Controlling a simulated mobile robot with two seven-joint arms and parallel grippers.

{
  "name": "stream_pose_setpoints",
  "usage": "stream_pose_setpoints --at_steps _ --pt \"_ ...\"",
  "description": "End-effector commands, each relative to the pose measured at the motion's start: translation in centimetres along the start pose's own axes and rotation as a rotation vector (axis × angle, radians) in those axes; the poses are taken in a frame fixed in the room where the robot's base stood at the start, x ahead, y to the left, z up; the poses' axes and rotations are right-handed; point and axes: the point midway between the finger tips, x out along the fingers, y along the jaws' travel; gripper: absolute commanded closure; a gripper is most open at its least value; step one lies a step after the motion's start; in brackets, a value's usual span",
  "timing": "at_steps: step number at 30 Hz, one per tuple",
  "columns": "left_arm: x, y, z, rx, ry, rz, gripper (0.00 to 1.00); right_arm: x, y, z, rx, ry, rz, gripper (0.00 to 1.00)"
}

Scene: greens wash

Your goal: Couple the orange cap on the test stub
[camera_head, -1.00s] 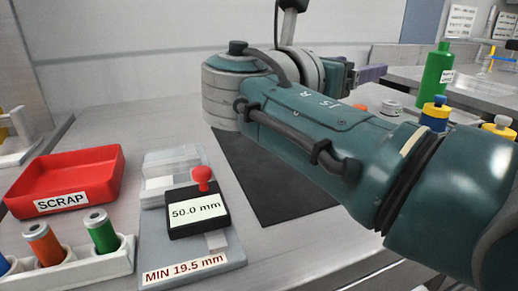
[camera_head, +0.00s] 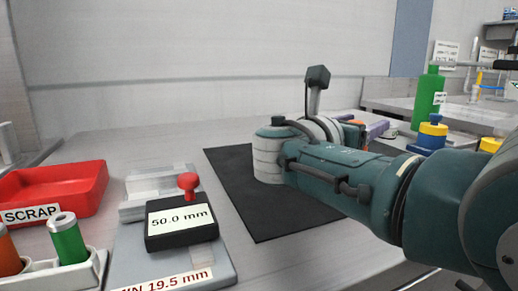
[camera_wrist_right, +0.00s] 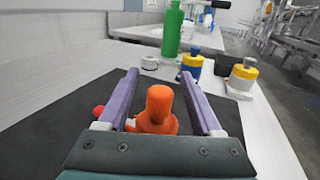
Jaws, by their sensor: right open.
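The orange cap (camera_wrist_right: 158,112) has a rounded knob on a wider base. In the right wrist view it shows between the two purple fingers of my right gripper (camera_wrist_right: 159,73), with gaps on both sides. The gripper is open; whether the cap's base rests on the mat is hidden by the gripper body. In the head view only a bit of orange (camera_head: 356,122) shows beside my right wrist, and a purple finger points right. I cannot clearly identify the test stub. My left gripper is not in view.
A black mat (camera_head: 228,168) lies under my right arm. At left are a red SCRAP tray (camera_head: 75,190), a 50.0 mm gauge (camera_head: 180,236) and a green cylinder (camera_head: 68,240).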

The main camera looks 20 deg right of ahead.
Motion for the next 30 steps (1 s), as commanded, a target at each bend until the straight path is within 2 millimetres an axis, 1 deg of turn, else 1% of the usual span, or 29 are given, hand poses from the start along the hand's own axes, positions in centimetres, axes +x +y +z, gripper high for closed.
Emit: stream_pose_setpoints --at_steps 1,3,9,27,30 --pt "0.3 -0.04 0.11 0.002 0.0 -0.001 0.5 0.46 -0.04 -0.16 0.0 0.0 -0.002 0.34" --pt "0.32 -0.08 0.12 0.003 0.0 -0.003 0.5 0.74 -0.01 -0.09 0.0 0.001 0.0 0.34" --pt "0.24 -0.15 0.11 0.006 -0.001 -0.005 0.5 0.76 0.0 -0.01 0.0 0.002 0.0 0.34" --pt "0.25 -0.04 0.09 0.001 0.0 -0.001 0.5 0.72 -0.01 -0.03 0.0 0.002 0.0 1.0" --pt "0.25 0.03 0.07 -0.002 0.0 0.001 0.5 0.72 -0.01 -0.03 0.0 0.002 0.0 1.0"
